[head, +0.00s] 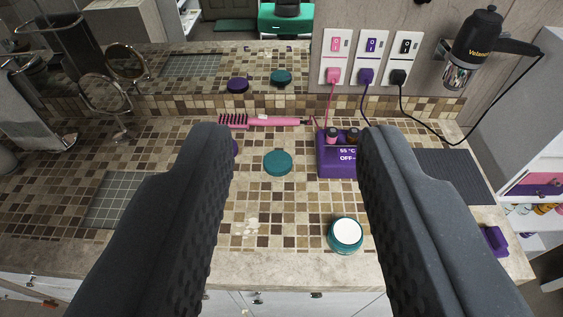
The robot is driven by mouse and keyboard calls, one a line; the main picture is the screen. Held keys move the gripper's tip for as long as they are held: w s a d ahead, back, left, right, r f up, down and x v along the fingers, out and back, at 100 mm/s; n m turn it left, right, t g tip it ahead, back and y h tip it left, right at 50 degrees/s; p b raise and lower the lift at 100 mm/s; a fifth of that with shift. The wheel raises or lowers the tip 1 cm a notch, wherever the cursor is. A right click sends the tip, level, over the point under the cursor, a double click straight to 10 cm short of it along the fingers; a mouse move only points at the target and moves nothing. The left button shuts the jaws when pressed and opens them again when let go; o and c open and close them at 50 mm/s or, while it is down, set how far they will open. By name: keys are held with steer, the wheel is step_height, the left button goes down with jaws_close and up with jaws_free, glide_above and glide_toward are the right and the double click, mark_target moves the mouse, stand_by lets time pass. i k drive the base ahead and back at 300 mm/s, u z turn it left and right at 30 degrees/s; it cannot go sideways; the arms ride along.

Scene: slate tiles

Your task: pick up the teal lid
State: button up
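The teal lid (278,162) is a flat round disc lying on the tiled counter, near the middle of the view. A teal jar (345,236) with white contents and no lid on it stands nearer the counter's front edge, to the right. My gripper (288,140) is open, with its two dark fingers wide apart. The lid shows between the fingers and touches neither of them. Nothing is held.
A purple device (337,158) with small bottles stands right of the lid, partly behind the right finger. A pink brush (265,121) lies behind the lid. A purple object (234,148) is mostly hidden by the left finger. A mirror (215,70) backs the counter. Tiles around the lid are clear.

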mark_target(276, 163)
steer(key=u, duration=0.1)
steer(key=i, duration=1)
steer(key=z, duration=0.1)
